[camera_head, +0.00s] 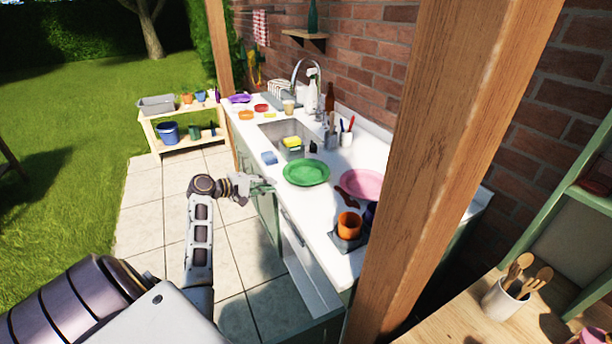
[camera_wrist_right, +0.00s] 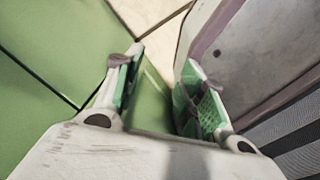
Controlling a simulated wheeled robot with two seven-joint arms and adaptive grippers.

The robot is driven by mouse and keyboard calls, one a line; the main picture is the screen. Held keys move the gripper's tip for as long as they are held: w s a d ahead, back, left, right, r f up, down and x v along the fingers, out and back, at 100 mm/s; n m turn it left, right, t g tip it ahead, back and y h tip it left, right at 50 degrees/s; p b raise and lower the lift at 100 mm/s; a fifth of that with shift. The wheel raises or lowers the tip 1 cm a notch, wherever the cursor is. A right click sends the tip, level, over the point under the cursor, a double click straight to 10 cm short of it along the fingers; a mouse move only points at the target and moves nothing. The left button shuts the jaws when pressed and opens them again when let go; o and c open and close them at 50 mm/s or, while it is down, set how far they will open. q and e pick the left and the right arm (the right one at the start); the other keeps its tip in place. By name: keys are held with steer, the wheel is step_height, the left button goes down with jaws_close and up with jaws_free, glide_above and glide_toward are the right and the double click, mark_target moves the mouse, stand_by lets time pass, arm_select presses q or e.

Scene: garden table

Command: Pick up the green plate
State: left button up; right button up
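The green plate (camera_head: 306,172) lies flat on the white counter near its front edge, just right of the sink. My left gripper (camera_head: 262,186) is at the counter's front edge, a short way left of the plate and apart from it. It is too small to tell whether its fingers are open. In the right wrist view my right gripper (camera_wrist_right: 160,95) has its two green-padded fingers apart with nothing held between them. The plate cannot be made out in that view.
A pink plate (camera_head: 362,184) lies right of the green one. An orange cup (camera_head: 349,224) stands nearer on the counter. A wooden post (camera_head: 440,150) rises at the right. Green panels (camera_wrist_right: 45,60) are close to my right gripper.

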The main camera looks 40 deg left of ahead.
mark_target(289, 189)
arm_select(q)
steer(key=x, duration=0.5)
steer(key=shift+w, duration=0.2)
steer(key=x, duration=0.2)
steer(key=shift+w, duration=0.35)
steer(key=shift+w+d+f, duration=0.2)
steer(key=shift+w, duration=0.25)
arm_select(e)
steer(key=shift+w+a+r, duration=0.3)
steer(key=shift+w+a, duration=0.2)
steer(key=shift+a, duration=0.1)
